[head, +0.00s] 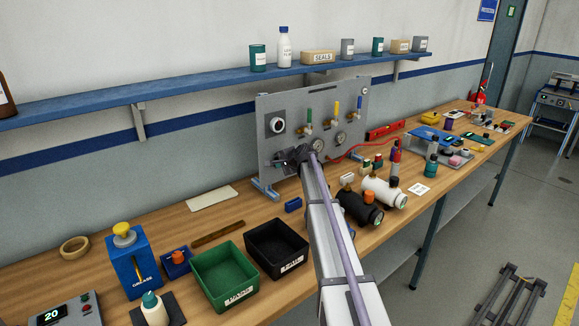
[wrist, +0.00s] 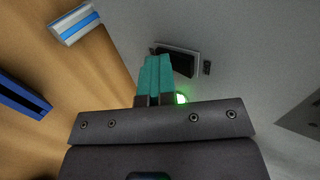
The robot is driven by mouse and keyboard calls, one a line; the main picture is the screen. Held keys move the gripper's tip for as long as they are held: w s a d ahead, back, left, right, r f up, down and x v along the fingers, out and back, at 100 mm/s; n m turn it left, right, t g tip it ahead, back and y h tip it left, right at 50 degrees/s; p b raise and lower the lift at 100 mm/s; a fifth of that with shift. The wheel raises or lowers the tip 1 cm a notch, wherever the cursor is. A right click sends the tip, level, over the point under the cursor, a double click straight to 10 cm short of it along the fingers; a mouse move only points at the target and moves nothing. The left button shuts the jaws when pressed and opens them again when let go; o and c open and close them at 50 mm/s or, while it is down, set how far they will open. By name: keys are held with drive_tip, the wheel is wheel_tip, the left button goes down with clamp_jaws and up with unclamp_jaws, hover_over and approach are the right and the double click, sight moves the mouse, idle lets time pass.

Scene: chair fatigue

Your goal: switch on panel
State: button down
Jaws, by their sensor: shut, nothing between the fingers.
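The grey upright panel (head: 352,100) stands at the back of the bench in the head view, with colored-handle valves, gauges and a round dial (head: 277,125). My gripper (head: 281,163) is in front of its lower left part and hides what lies behind it. In the wrist view the panel face (wrist: 245,75) shows a black switch (wrist: 182,62) in a light frame. My shut, empty teal fingers (wrist: 158,60) overlap the switch's left part; I cannot tell whether they touch it. A green light (wrist: 182,99) glows beside the fingers, partly hidden.
A black bin (head: 277,249) and a green bin (head: 225,275) stand on the bench at front left. A small blue block (head: 293,205) lies near the panel's foot. Black and white cylinders (head: 384,191) lie right of my arm. A blue shelf (head: 190,91) runs above.

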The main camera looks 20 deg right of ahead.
drive_tip(key=shift+w+r+p, duration=0.15)
drive_tip(key=shift+r+p, duration=0.6)
drive_tip(key=shift+p, duration=0.4)
drive_tip(key=f+p+v, duration=0.1)
drive_tip(key=p+v, duration=0.5)
drive_tip(key=v, duration=0.7)
drive_tip(key=shift+s, duration=0.7)
drive_tip(key=shift+d+r, duration=0.1)
